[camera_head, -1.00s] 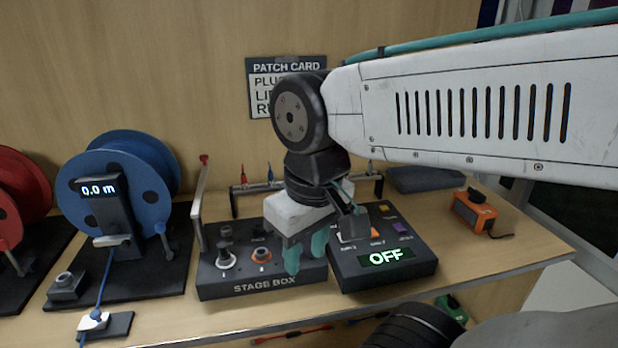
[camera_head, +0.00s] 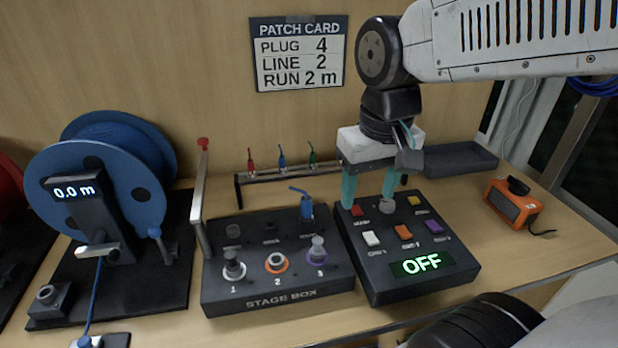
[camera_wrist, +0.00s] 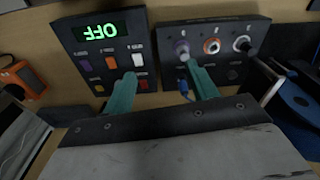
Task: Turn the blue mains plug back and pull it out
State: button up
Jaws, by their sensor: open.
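The blue mains plug (camera_head: 306,208) stands upright in the back right of the black stage box (camera_head: 225,293), with a short blue cable stub bent to the left from its top. In the wrist view the plug (camera_wrist: 184,88) is partly visible beside one finger. My gripper (camera_head: 370,188) has two teal fingers pointing down, spread apart with nothing between them. It hangs to the right of the plug, over the back of the button box (camera_head: 435,285), whose display reads OFF. In the wrist view the gripper (camera_wrist: 161,78) spans the gap between the two boxes.
A grey post with a red knob (camera_head: 203,145) rises at the stage box's left. A rack (camera_head: 262,177) with small red, blue and green plugs stands behind. A blue cable reel (camera_head: 100,190) reading 0.0 m is at left. An orange device (camera_head: 513,205) sits at right.

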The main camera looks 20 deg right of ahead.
jog(key=w+f+m, duration=0.1)
jog(key=w+f, duration=0.2)
jog(key=w, duration=0.6)
jog(key=m+g, duration=0.1)
send_near(307, 197)
jog(key=f, duration=0.5)
jog(key=shift+w+d+f, duration=0.1)
jog(key=shift+w+f, duration=0.25)
jog(key=shift+f, duration=0.5)
notch_tip(307, 197, down, 7)
jog(key=shift+r, duration=0.15)
jog(key=c, duration=1.2)
jog(key=shift+m, duration=1.7)
